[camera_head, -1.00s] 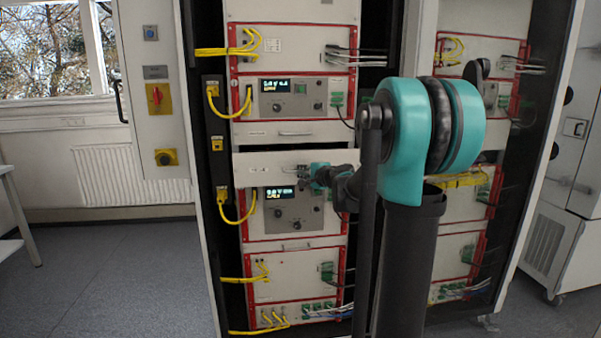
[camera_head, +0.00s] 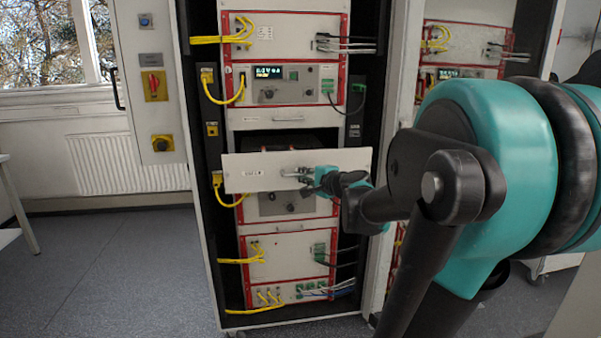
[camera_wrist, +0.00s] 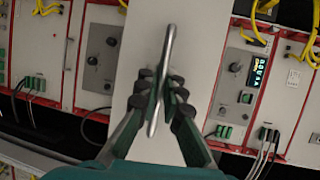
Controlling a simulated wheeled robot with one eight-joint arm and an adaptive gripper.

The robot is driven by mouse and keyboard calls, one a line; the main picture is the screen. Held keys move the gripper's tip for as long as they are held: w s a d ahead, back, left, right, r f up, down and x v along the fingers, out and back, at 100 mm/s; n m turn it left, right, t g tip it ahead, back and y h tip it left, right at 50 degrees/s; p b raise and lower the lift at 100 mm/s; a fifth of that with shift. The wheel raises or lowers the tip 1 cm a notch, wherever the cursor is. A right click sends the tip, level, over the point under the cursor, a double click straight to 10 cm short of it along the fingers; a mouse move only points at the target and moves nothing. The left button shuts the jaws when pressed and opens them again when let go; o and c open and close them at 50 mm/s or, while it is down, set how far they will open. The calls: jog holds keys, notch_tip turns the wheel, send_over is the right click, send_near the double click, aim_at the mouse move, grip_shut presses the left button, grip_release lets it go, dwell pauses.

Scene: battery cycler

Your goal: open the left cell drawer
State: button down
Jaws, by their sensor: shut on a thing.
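The left cell drawer (camera_head: 262,178) stands pulled out from the left rack, its pale front panel well ahead of the units around it. A dark gap shows above the panel, and the inside is mostly hidden. My gripper (camera_head: 305,178) is shut on the drawer's metal handle at the middle of the panel. In the wrist view the drawer front (camera_wrist: 188,40) runs down the picture, and the bar handle (camera_wrist: 163,75) lies between the dark fingertips of my gripper (camera_wrist: 158,100).
A unit with a lit display (camera_head: 290,83) sits above the drawer, with yellow cables (camera_head: 222,90) looping at its left. A lower unit (camera_head: 290,255) sits below. A second rack stands at right behind my arm. Floor (camera_head: 110,265) at left is clear.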

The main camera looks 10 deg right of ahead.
jog(key=shift+s, duration=0.2)
jog(key=c, duration=1.9)
grip_release()
jog(key=shift+d, duration=0.1)
jog(key=v, duration=1.2)
jog(key=shift+r, duration=0.1)
